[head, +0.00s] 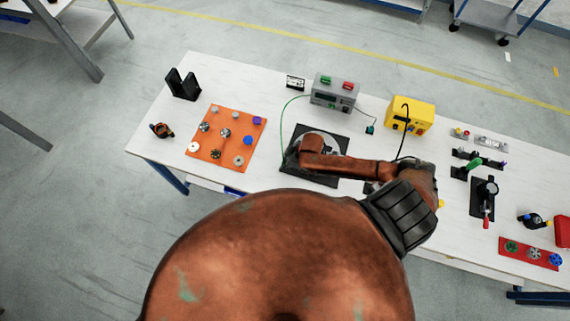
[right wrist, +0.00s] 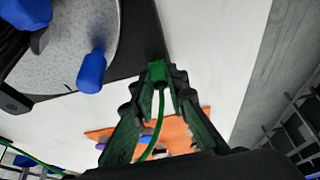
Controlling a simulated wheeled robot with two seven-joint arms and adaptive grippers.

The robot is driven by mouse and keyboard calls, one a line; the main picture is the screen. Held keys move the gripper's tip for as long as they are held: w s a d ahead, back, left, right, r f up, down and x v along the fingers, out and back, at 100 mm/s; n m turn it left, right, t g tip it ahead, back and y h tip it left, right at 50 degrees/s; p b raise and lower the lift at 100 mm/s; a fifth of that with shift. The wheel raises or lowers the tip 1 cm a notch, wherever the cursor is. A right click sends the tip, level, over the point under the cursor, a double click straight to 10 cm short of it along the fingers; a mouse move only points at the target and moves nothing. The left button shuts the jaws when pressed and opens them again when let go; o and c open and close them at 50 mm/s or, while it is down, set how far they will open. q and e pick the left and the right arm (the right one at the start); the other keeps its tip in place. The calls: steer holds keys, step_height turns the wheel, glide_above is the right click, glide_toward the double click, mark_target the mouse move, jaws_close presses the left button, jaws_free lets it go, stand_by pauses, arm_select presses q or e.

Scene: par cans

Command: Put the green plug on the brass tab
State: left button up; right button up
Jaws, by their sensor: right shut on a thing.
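The green plug (right wrist: 157,72) is between the fingertips of my right gripper (right wrist: 158,78), which is shut on it, in the right wrist view. A thin green lead (right wrist: 154,135) runs from the plug back between the fingers. In the head view the right arm reaches over the black mat (head: 325,178), and its wrist hides the gripper and plug. The mat carries a round grey plate (right wrist: 113,55) with blue pieces (right wrist: 92,71) on it. The plug is beside the plate, apart from it in the picture. I cannot make out the brass tab. My left gripper is not in view.
A grey box (head: 335,92) with the green lead and a yellow box (head: 408,112) stand behind the mat. An orange mat (head: 247,132) with small parts lies left. A black clamp fixture (head: 483,196) and a red rack (head: 528,252) stand right.

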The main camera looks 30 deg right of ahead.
steer(key=shift+f, duration=0.1)
stand_by(0.6)
steer(key=o, duration=0.5)
steer(key=shift+o, duration=0.2)
steer(key=o, duration=0.5)
steer(key=shift+o, duration=0.2)
steer(key=v, duration=1.2)
